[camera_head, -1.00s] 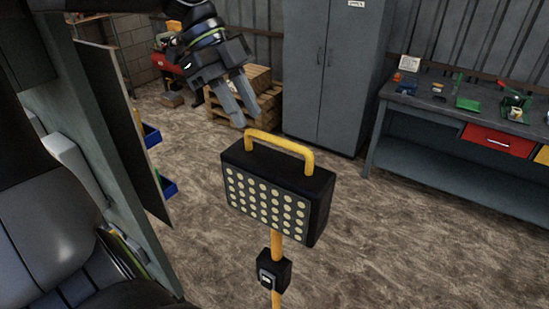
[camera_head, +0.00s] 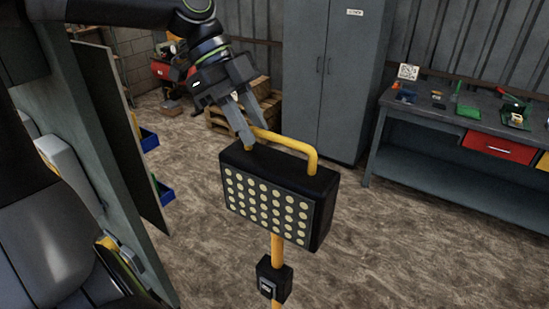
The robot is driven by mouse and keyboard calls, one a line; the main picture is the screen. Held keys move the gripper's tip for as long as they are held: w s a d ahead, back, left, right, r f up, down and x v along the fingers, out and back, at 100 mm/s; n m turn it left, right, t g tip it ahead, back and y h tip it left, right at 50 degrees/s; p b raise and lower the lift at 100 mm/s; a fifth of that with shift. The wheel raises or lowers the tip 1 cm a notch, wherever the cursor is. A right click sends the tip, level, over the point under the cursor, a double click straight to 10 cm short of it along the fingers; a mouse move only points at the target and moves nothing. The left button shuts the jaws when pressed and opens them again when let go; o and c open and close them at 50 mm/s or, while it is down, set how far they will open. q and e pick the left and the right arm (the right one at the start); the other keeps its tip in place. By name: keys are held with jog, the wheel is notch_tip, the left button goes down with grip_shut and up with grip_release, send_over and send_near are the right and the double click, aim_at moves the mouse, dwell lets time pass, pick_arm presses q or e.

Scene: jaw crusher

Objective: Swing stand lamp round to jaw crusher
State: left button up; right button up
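The stand lamp (camera_head: 320,220) stands in the middle of the view, a black box with rows of round pale lights facing me. A yellow handle (camera_head: 298,144) arches over its top. Its yellow pole (camera_head: 277,248) carries a small black switch box (camera_head: 273,280) and runs out of view at the bottom. My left gripper (camera_head: 256,135) points down at the left end of the handle, its two fingers apart. The fingers overlap the handle in the picture; I cannot tell whether they touch it. My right gripper is out of view. I cannot make out the jaw crusher for certain.
A large grey-green panelled structure (camera_head: 125,120) fills the left side. Behind the lamp stand a grey cabinet (camera_head: 335,75) and a wooden pallet (camera_head: 232,120). A workbench (camera_head: 430,165) with a red drawer (camera_head: 498,146) is at the right. Floor around the lamp is open.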

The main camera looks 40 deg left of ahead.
pick_arm(q)
jog(key=shift+s+f+n+t+b, duration=0.15)
jog(key=shift+s+n+t+b, duration=0.2)
jog(key=shift+b, duration=0.3)
jog(key=shift+d+n+b, duration=0.1)
jog(key=shift+n+b, duration=0.45)
jog(key=shift+b, duration=0.55)
jog(key=shift+b, duration=0.4)
jog(key=shift+s+d+n+t+y+b, duration=0.1)
jog(key=shift+s+n+t+y+b, duration=0.25)
jog(key=shift+b, duration=0.65)
jog(key=shift+s+n+t+h+b, duration=0.1)
jog(key=shift+n+t+b, duration=0.1)
jog(key=shift+n+b, duration=0.6)
jog(key=shift+s+d+b, duration=0.1)
jog(key=shift+b, duration=0.75)
